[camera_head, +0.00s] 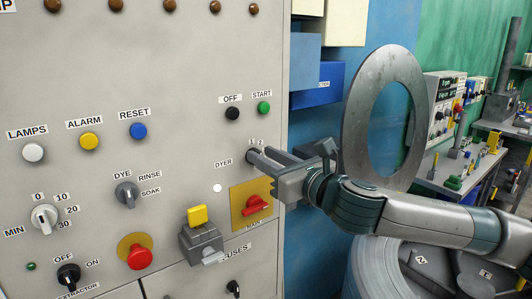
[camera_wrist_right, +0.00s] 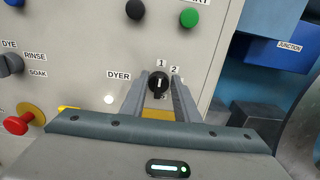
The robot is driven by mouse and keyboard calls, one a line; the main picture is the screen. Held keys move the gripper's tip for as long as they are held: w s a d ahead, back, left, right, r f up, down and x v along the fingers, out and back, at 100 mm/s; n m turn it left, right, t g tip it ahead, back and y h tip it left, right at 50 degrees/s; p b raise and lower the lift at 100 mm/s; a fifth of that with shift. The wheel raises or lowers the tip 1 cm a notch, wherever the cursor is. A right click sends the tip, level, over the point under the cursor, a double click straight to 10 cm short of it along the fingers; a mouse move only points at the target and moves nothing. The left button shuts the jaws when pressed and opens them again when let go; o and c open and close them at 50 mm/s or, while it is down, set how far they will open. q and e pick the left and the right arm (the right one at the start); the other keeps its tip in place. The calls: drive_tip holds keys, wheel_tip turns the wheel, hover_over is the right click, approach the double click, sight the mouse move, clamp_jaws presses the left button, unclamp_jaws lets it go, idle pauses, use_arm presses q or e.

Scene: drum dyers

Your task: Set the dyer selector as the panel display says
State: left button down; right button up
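The dyer selector is a black round knob (camera_wrist_right: 158,84) with a white mark that stands about upright, on the grey panel beside the DYER label. The numbers 1 and 2 show above it; 1 is nearly straight over the mark. My right gripper (camera_wrist_right: 160,82) is open, with one finger on each side of the knob. I cannot tell whether the fingertips touch it. In the head view, my right gripper (camera_head: 262,156) reaches the panel from the right, and its fingers partly hide the selector (camera_head: 251,155). My left gripper is not in view. No readable panel display shows.
Below the selector is a red MAIN switch (camera_head: 257,205) on a yellow plate. OFF (camera_head: 232,114) and START (camera_head: 264,107) buttons sit above. A yellow-topped grey box (camera_head: 202,243) and red mushroom button (camera_head: 139,257) jut out at lower left. A metal ring (camera_head: 352,122) stands right of the panel.

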drive_tip(key=shift+w, duration=0.1)
drive_tip(key=shift+c, duration=0.3)
clamp_jaws()
drive_tip(key=m+p, duration=0.1)
drive_tip(key=m, duration=0.7)
drive_tip(key=f+m, duration=0.1)
drive_tip(key=m, duration=0.7)
drive_tip(key=d+f+m+p, duration=0.1)
drive_tip(key=m, duration=0.6)
drive_tip(key=shift+w+f+m+p, duration=0.15)
drive_tip(key=shift+w+m+p, duration=0.2)
drive_tip(key=shift+w+m, duration=0.05)
idle(0.4)
